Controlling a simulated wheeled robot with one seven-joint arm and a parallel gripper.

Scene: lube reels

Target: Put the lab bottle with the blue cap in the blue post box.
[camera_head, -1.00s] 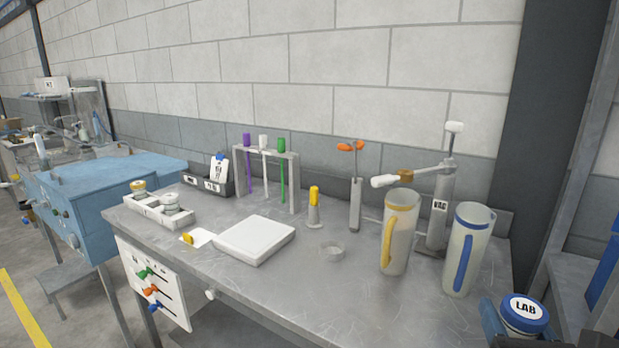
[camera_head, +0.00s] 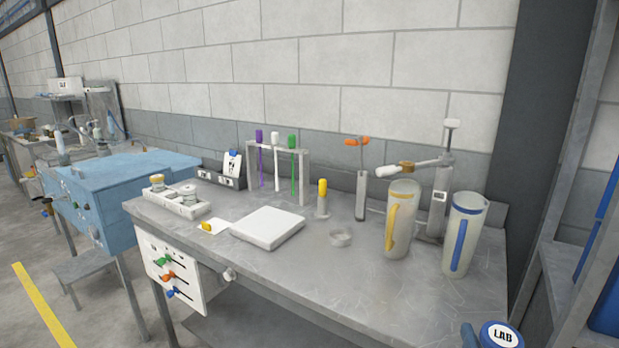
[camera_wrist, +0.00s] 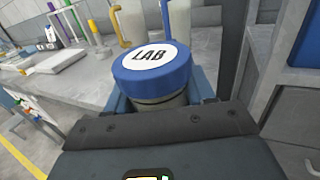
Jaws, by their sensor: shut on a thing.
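The lab bottle (camera_wrist: 150,75) has a blue cap with a white round "LAB" label and a pale body. It fills the middle of the wrist view, and its cap (camera_head: 502,335) shows at the bottom right of the head view. My gripper (camera_wrist: 160,101) is shut on the bottle, with blue fingers on both sides of its body below the cap. The bottle is held in front of the bench, apart from it. No blue post box can be made out for certain in either view.
A grey metal bench (camera_head: 330,285) carries a white square plate (camera_head: 268,228), a test-tube rack (camera_head: 305,180), a yellow-handled jug (camera_head: 402,220) and a blue-handled jug (camera_head: 465,235). A blue cabinet (camera_head: 125,190) stands at left. Grey shelving with blue parts (camera_head: 608,290) stands at right.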

